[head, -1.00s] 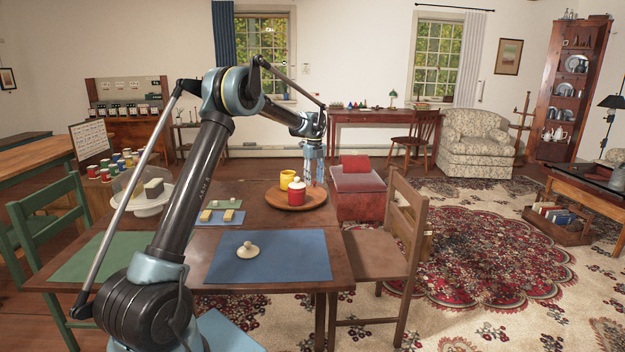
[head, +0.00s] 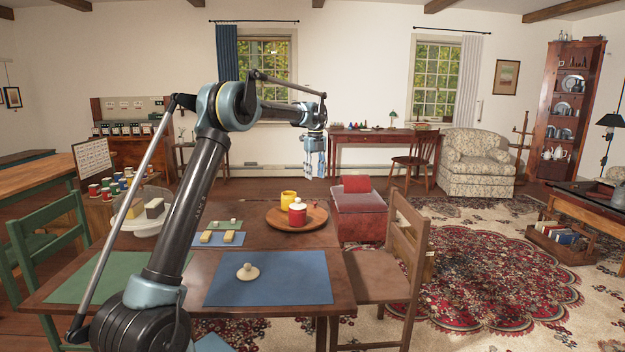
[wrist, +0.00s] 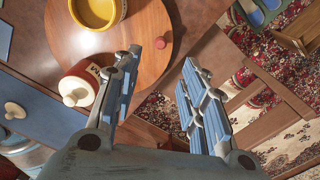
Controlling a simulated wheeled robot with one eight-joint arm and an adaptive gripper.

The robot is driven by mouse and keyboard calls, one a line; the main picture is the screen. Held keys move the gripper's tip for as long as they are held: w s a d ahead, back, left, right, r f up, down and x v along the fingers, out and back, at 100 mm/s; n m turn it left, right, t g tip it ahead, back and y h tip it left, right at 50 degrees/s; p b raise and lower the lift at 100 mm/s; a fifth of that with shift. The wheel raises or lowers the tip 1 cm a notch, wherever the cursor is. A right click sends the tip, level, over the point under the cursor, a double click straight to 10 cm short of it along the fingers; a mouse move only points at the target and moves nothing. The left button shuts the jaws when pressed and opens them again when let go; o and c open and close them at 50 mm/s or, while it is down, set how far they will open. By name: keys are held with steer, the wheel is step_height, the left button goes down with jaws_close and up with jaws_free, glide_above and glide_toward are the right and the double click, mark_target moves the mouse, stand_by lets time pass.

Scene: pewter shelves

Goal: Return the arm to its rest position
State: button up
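My gripper (head: 315,168) hangs at the end of my raised arm, above the far right side of the dining table (head: 190,260). In the wrist view my gripper (wrist: 160,95) points down with its two blue-padded fingers spread apart and nothing between them. The wrist view shows the tray (wrist: 165,25), the yellow pot (wrist: 97,12) and the red jar (wrist: 82,82) on the left.
A blue mat (head: 285,280) with a small pale knobbed lid (head: 247,272) lies on the near table. A wooden chair (head: 395,270) stands at the right and a green chair (head: 45,245) at the left. A glass-covered cake stand (head: 148,222) is left of my arm.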

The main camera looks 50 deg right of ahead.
stand_by(0.6)
steer(key=w+a+r+n, duration=0.4)
steer(key=w+a+n, duration=0.1)
steer(key=w+a, duration=0.6)
steer(key=w+a+r+n, duration=0.25)
steer(key=a+n, duration=0.45)
steer(key=a, duration=1.2)
steer(key=w+a+r+n, duration=0.1)
steer(key=w+a+n, duration=0.45)
steer(key=a, duration=1.25)
steer(key=s+a+f+n, duration=0.2)
steer(key=s+a+n, duration=0.15)
steer(key=a, duration=0.35)
steer(key=s+a+f+n+t, duration=0.1)
steer(key=s+a+f+n, duration=0.2)
steer(key=a, duration=0.4)
steer(key=s+a+f+n, duration=0.2)
steer(key=s+a+n, duration=0.1)
steer(key=a+n, duration=0.25)
steer(key=s+a+f+n+t, duration=0.1)
steer(key=s+a+f+n, duration=1)
steer(key=s+a+f, duration=0.3)
steer(key=shift+s+f, duration=0.25)
steer(key=shift+f, duration=0.55)
